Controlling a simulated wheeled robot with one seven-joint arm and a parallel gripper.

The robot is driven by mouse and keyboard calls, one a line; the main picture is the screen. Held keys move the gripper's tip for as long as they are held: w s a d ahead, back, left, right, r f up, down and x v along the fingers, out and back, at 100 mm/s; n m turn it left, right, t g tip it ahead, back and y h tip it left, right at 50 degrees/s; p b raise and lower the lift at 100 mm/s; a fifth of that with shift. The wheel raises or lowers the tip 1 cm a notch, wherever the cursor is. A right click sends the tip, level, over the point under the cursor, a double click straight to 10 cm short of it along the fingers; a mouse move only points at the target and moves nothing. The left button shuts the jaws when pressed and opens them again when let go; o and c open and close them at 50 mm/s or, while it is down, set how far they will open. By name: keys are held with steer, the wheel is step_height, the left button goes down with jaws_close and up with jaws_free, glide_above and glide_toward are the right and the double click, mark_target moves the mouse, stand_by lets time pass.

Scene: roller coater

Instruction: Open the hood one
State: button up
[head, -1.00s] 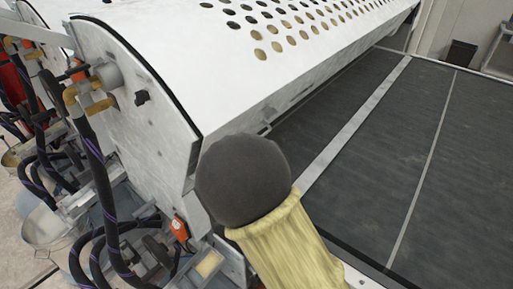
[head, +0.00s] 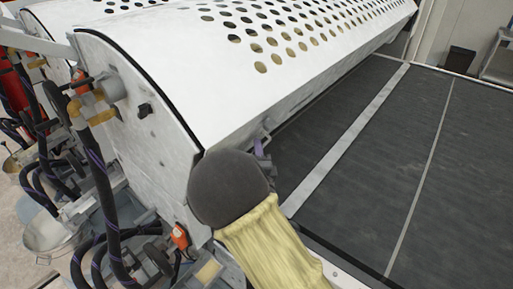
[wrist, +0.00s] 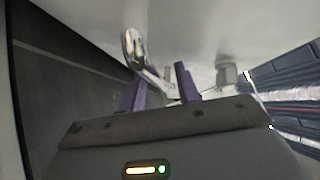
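The hood (head: 200,80) is a long white curved cover with rows of round holes, seen in the head view. It is down, its lower edge close above the dark conveyor belt. In the wrist view, its white underside or face (wrist: 220,30) fills the top, and a metal handle (wrist: 133,48) shows left of centre. My gripper (wrist: 161,78) has two purple fingers standing apart, with part of a light metal bar between them. I cannot tell whether they touch it. In the head view, a purple finger (head: 262,150) shows beside the hood's lower edge; my forearm hides the rest.
The dark belt (head: 430,150) with light strips lies clear to the right. Black hoses (head: 105,190), pipe fittings (head: 95,100) and an orange part (head: 180,237) crowd the left side of the machine.

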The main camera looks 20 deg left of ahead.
steer(key=shift+w+a, duration=0.1)
steer(key=shift+w, duration=0.1)
steer(key=shift+c, duration=0.2)
jaws_close()
steer(key=shift+r, duration=0.15)
